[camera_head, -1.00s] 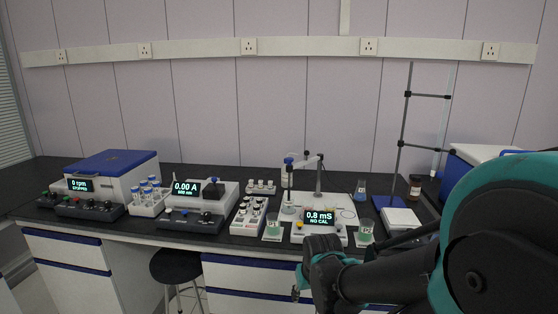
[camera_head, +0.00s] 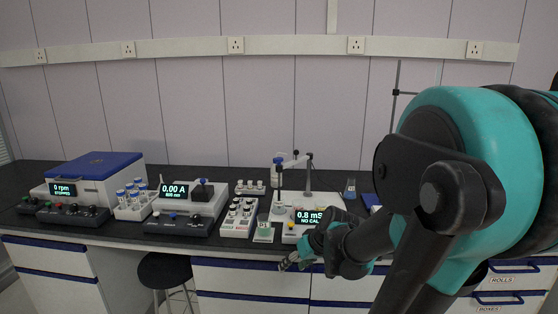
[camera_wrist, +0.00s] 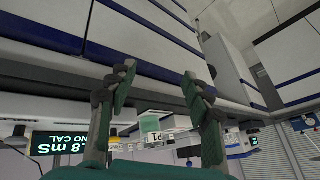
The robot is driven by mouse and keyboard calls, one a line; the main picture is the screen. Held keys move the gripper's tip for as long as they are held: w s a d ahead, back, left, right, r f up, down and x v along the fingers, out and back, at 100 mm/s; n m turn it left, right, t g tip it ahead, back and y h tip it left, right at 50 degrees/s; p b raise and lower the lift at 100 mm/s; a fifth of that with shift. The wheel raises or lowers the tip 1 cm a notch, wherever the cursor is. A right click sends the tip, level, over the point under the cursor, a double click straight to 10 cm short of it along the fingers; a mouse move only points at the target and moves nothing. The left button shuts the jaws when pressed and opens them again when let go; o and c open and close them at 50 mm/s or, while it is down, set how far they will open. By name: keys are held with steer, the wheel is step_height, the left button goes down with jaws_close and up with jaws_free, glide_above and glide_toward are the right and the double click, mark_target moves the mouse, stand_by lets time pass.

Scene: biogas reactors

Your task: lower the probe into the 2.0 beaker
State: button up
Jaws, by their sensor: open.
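The second beaker, right of the meter, is hidden behind my arm. My gripper (camera_head: 288,264) is open and empty before the bench front, below the meter; its spread fingers show in the wrist view (camera_wrist: 160,82).
Left of the meter stand a vial rack (camera_head: 240,216), a photometer (camera_head: 187,205), a tube rack (camera_head: 133,203) and a centrifuge (camera_head: 95,176). A stool (camera_head: 165,270) is below the bench. My arm covers the right side.

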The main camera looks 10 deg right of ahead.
steer(key=w+d+r+n+t+y, duration=0.1)
steer(key=w+r+n+t+y, duration=0.25)
steer(key=w+r, duration=0.75)
steer(key=n+t+y, duration=0.2)
steer(key=t+y, duration=0.1)
steer(key=t, duration=0.3)
glide_toward(282, 160)
steer(key=shift+g, duration=0.25)
steer(key=x, duration=1.2)
steer(key=shift+d+r, duration=0.15)
steer(key=shift+r, duration=0.05)
jaws_close()
